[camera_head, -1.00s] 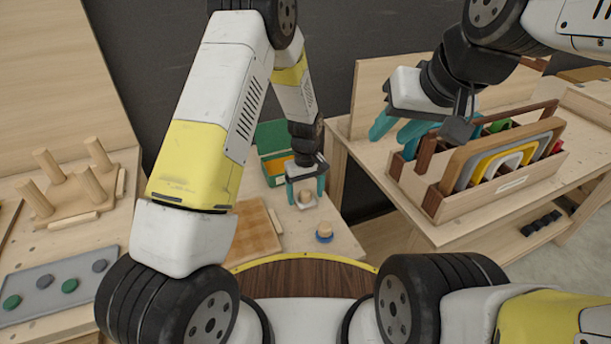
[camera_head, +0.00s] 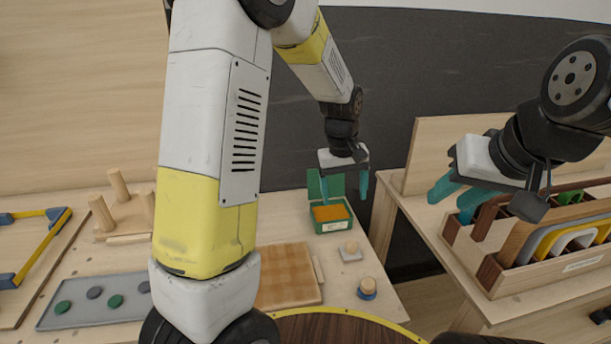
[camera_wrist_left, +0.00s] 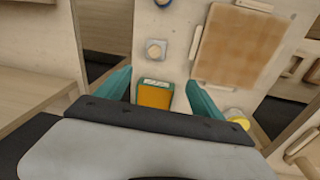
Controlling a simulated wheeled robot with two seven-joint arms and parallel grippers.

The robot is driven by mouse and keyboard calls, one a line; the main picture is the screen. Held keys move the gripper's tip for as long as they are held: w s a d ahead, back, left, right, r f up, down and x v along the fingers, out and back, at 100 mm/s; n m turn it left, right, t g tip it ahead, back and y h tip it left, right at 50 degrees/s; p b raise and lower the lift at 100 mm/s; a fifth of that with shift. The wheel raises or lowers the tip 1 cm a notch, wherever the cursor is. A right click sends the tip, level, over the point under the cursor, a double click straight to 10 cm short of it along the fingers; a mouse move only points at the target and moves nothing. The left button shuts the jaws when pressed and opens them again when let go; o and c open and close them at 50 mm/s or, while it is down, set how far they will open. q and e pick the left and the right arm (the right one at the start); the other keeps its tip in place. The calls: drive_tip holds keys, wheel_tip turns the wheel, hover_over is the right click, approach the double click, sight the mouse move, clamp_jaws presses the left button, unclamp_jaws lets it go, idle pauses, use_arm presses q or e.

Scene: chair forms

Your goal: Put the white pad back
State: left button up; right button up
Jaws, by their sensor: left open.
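The white pad (camera_head: 350,254), a small pale square base with a round wooden knob, stands on the table in front of the green box; it also shows in the left wrist view (camera_wrist_left: 156,49). My left gripper (camera_head: 344,197) is open and empty, raised over the green box (camera_head: 331,226) and behind the pad. In the left wrist view its fingers (camera_wrist_left: 158,82) are spread, with the box between them and the pad beyond. My right gripper (camera_head: 448,208) is open, with its teal fingers apart beside the wooden rack, and seems empty.
A blue round-based knob (camera_head: 367,288) stands in front of the pad. A brown checked board (camera_head: 287,275) lies to its left. A grey tray (camera_head: 75,318) with several discs and a peg stand (camera_head: 125,220) are further left. The wooden rack (camera_head: 540,280) fills the right table.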

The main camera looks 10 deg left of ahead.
use_arm(q)
drive_tip(key=s+a+r+m+t+h, duration=0.1)
drive_tip(key=s+a+r, duration=0.25)
drive_tip(key=r, duration=0.25)
drive_tip(key=s+a+r+m+t, duration=0.1)
drive_tip(key=s+a+r, duration=0.2)
drive_tip(key=s+r, duration=0.15)
drive_tip(key=s+a+r+m+t, duration=0.1)
drive_tip(key=s+a+r, duration=0.1)
drive_tip(key=s, duration=0.4)
drive_tip(key=s+a+r+m+t, duration=0.1)
drive_tip(key=s+a+r+t, duration=0.1)
drive_tip(key=s+r, duration=0.2)
drive_tip(key=s, duration=0.3)
drive_tip(key=shift+a, duration=0.1)
